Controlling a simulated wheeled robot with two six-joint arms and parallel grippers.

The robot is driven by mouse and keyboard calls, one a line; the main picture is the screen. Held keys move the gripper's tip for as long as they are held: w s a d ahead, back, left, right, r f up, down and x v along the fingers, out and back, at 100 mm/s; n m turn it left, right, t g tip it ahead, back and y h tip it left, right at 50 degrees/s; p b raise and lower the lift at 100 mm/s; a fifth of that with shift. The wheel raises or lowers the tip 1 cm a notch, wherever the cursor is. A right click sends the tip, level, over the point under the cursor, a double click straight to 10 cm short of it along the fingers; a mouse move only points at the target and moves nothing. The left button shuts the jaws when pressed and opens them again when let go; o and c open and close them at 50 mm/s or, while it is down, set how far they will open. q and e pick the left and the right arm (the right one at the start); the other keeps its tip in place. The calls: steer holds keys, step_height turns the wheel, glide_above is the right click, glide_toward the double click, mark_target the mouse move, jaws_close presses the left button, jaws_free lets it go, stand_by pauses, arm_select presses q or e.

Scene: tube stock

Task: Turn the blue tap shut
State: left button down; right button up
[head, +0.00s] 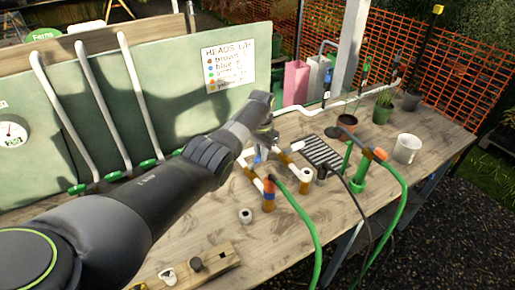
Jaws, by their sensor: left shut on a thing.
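The blue tap (257,157) shows only as a small blue patch among white pipes with brown and orange fittings on the wooden table. Most of it is hidden behind my left gripper (263,146). My left arm reaches in from the lower left, and the gripper is at the tap, shut on it as far as I can see. The angle of the tap's handle cannot be made out. My right gripper is not in view.
A green hose (300,213) rises in front of the pipes, and another green hose (402,190) stands to the right. A white mug (406,148), plant pots and a dark grate (320,152) stand farther right. A green board with white pipes (95,100) backs the table.

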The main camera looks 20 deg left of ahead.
arm_select(q)
steer(key=shift+d+r+m, duration=0.1)
steer(key=shift+d+m, duration=0.2)
steer(key=shift+m, duration=0.5)
steer(key=shift+s+d+m+p, duration=0.3)
steer(key=shift+d+m+p, duration=0.2)
steer(key=shift+m, duration=0.6)
steer(key=c, duration=1.4)
jaws_free()
steer(key=shift+o, duration=0.2)
